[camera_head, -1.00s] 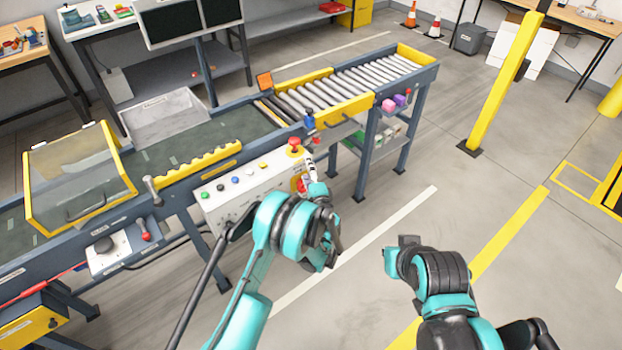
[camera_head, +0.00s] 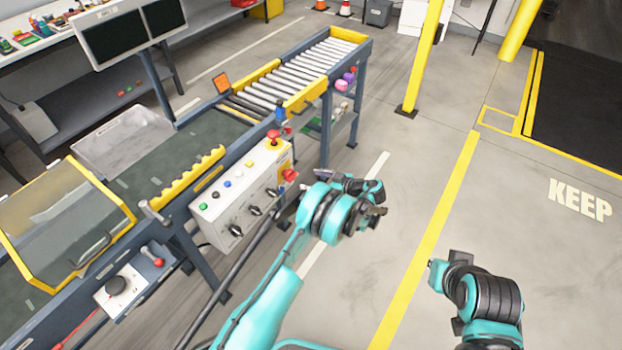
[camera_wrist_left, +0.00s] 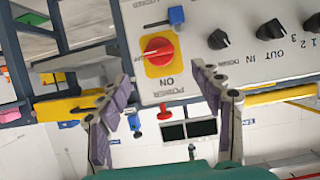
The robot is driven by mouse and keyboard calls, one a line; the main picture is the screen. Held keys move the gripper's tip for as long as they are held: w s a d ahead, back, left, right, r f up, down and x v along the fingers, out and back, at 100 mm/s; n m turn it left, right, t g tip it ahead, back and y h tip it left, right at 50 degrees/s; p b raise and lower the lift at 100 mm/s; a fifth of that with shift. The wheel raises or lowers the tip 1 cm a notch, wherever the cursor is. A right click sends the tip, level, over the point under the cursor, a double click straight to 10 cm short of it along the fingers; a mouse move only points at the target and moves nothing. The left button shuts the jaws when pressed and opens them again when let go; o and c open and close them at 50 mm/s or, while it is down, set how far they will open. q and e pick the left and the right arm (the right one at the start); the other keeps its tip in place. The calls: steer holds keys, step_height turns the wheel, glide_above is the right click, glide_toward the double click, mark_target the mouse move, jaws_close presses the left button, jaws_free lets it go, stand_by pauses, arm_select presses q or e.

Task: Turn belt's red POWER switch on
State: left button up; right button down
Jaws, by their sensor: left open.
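The belt's red POWER switch (camera_wrist_left: 158,50) is a red knob on a yellow plate, straight ahead in the left wrist view. Its ON and POWER lettering appears upside down there, and its handle lies nearly crosswise. In the head view the red switch (camera_head: 289,175) shows at the right end of the white control box (camera_head: 240,195). My left gripper (camera_wrist_left: 158,84) is open and empty, its fingers either side of the switch in the picture but apart from it. In the head view the left gripper (camera_head: 350,184) is right of the box. My right gripper (camera_head: 446,262) hangs over the floor; its fingers are unclear.
A red mushroom button (camera_head: 273,132) tops the box. Black knobs (camera_wrist_left: 270,29) and a blue toggle (camera_wrist_left: 176,16) are near the switch. The roller conveyor (camera_head: 300,70) stands behind. A yellow post (camera_head: 422,60) rises from the floor, which is clear to the right.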

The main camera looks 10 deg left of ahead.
mark_target(293, 176)
arm_select(q)
steer(key=b+x, duration=0.2)
steer(key=x, duration=0.4)
steer(key=shift+a+f, duration=0.15)
steer(key=shift+f, duration=0.05)
steer(key=shift+w+a+f, duration=0.15)
steer(key=shift+w+a, duration=0.15)
steer(key=shift+a, duration=0.2)
steer(key=c, duration=1.2)
